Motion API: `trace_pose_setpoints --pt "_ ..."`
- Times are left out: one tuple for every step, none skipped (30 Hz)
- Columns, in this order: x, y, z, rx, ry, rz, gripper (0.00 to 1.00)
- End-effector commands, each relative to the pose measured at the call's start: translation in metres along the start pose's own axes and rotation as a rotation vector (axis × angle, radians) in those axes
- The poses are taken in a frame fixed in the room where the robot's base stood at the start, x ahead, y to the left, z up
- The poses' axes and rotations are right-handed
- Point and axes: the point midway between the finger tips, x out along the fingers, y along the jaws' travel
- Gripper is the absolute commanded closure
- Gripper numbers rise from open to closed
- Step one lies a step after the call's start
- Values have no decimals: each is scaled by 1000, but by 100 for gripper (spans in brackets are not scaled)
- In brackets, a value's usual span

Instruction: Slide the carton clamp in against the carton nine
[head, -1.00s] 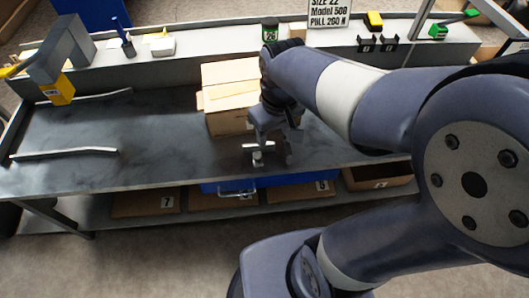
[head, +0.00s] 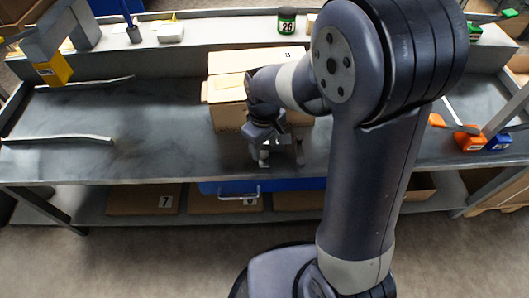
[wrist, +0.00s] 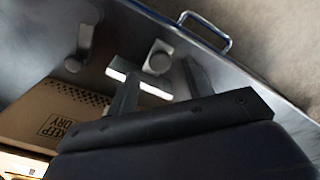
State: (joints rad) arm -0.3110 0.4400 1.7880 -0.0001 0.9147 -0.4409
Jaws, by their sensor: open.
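The cardboard carton (head: 228,62) stands on the grey bench, its right part hidden behind my arm. In the wrist view the carton (wrist: 45,118) shows a "KEEP DRY" mark at lower left. The number nine cannot be read. The carton clamp (wrist: 160,57) appears as a grey knob with a pale bar on the bench top in front of the carton. In the head view the clamp (head: 264,156) is mostly hidden by my fingers. My gripper (head: 276,158) is open and low over the bench. In the wrist view its fingers lie on either side of the knob, seemingly without gripping it.
A blue drawer (head: 300,188) with a metal handle (head: 238,194) hangs under the bench's front edge. Lower-shelf cartons (head: 145,199) carry numbers. Bent metal rails (head: 60,139) lie at left. A green can (head: 287,20) stands on the back ledge. The bench left of the carton is mostly clear.

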Motion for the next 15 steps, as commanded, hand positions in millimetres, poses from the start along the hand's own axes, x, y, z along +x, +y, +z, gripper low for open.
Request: trace_pose_setpoints --pt "10 0 0 0 -2 -1 52" --pt "14 0 0 0 -2 -1 52" --pt "18 0 0 0 -1 -1 52" --pt "21 0 0 1 -1 0 52" --pt "23 0 0 1 -1 0 52" --pt "26 0 0 1 -1 0 52" --pt "27 0 0 1 -1 0 52" --pt "28 0 0 1 0 0 52" --pt "28 0 0 1 0 0 52" --pt "29 0 0 1 1 0 52" --pt "29 0 0 1 1 0 52" --pt "29 0 0 1 1 1 52" --pt "29 0 0 1 1 1 52" --pt "28 0 0 1 1 1 52" --pt "28 0 0 1 1 1 52"
